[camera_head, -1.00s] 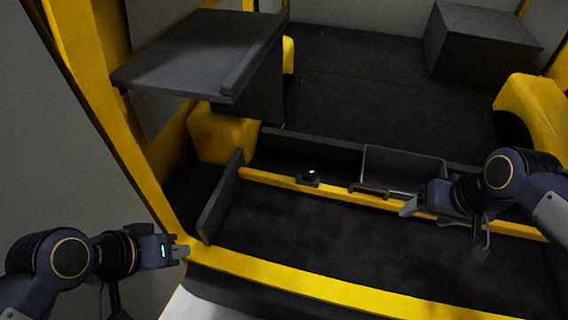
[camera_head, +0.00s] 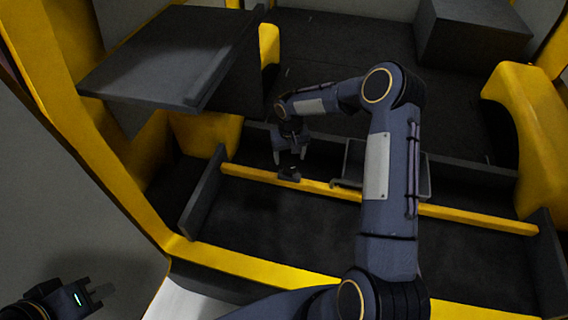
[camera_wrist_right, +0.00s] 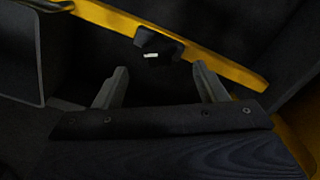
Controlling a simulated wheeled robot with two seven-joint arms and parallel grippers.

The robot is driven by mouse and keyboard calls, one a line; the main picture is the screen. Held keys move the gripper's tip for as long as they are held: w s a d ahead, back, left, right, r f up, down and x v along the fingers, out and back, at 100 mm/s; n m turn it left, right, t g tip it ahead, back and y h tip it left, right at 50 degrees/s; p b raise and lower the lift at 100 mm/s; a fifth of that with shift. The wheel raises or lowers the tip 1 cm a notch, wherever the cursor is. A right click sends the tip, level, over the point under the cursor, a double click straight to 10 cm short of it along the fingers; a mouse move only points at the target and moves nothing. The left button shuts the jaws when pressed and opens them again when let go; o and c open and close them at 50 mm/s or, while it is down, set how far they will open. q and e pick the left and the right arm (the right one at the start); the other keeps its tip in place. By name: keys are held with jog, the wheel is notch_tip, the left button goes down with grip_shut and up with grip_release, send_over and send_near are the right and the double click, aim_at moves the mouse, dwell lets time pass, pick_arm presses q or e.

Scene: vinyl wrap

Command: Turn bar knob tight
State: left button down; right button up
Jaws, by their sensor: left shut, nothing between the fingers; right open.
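The bar knob (camera_head: 289,173) is a small dark piece on the yellow bar (camera_head: 250,175). In the right wrist view the knob (camera_wrist_right: 158,45) is a black block with a small white mark, just beyond the fingertips. My right gripper (camera_head: 290,160) is open, above and close to the knob, pointing down at it. In the wrist view the two fingers of my right gripper (camera_wrist_right: 160,80) are spread, with nothing between them. I cannot tell whether a finger touches the knob. My left gripper (camera_head: 101,291) is shut and empty at the bottom left, far from the knob.
A grey open bin (camera_head: 354,160) with a handle stands right of the knob, behind the yellow bar. A dark shelf panel (camera_head: 170,55) overhangs at upper left. A dark box (camera_head: 470,35) stands at the back right. The dark floor in front of the bar is clear.

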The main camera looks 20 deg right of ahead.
aim_at(289, 168)
jog(key=shift+f+p, duration=0.4)
jog(key=shift+f, duration=2.35)
